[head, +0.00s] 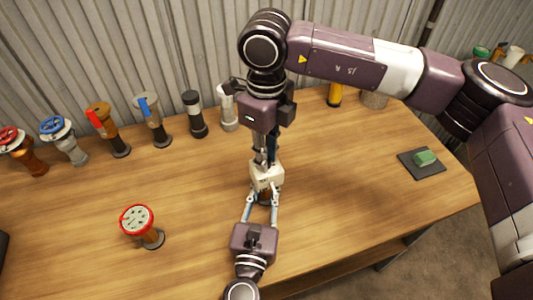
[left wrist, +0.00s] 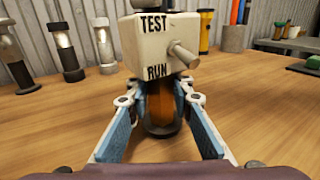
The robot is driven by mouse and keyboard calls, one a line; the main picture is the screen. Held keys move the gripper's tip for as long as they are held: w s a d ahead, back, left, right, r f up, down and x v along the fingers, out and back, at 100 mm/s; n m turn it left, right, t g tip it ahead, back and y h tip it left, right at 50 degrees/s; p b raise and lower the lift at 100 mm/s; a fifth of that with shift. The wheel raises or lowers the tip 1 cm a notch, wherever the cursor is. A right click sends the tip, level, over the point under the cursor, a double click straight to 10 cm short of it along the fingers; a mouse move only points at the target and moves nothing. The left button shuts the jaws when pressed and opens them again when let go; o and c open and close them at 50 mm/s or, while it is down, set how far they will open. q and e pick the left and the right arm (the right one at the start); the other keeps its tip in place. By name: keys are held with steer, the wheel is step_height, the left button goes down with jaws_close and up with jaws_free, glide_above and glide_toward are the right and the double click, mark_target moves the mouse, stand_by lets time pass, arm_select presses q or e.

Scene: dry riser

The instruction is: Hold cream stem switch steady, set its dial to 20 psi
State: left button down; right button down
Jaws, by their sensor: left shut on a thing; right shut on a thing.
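The cream stem switch (head: 267,177) stands upright near the middle of the wooden table. In the left wrist view its cream box (left wrist: 150,42) is marked TEST and RUN and has a short peg on its face. Its brown stem (left wrist: 160,105) is below the box. My left gripper (head: 262,199) comes from the front and is shut around the stem, with one blue finger on each side. My right gripper (head: 265,160) points down from above and is shut on the switch's top. The dial and its setting are hidden there.
A red-rimmed gauge (head: 136,219) stands on the left of the table (head: 200,190). A row of valves and posts, including a black-topped post (head: 194,113), lines the back. A green block on a dark pad (head: 421,163) lies at the right. The table between is mostly clear.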

steer(key=shift+w+r+m, duration=0.1)
steer(key=shift+m, duration=0.6)
steer(key=c, duration=1.8)
jaws_free()
step_height(320, 180, up, 12)
arm_select(q)
steer(key=c, duration=1.6)
jaws_free()
steer(key=shift+s, duration=0.1)
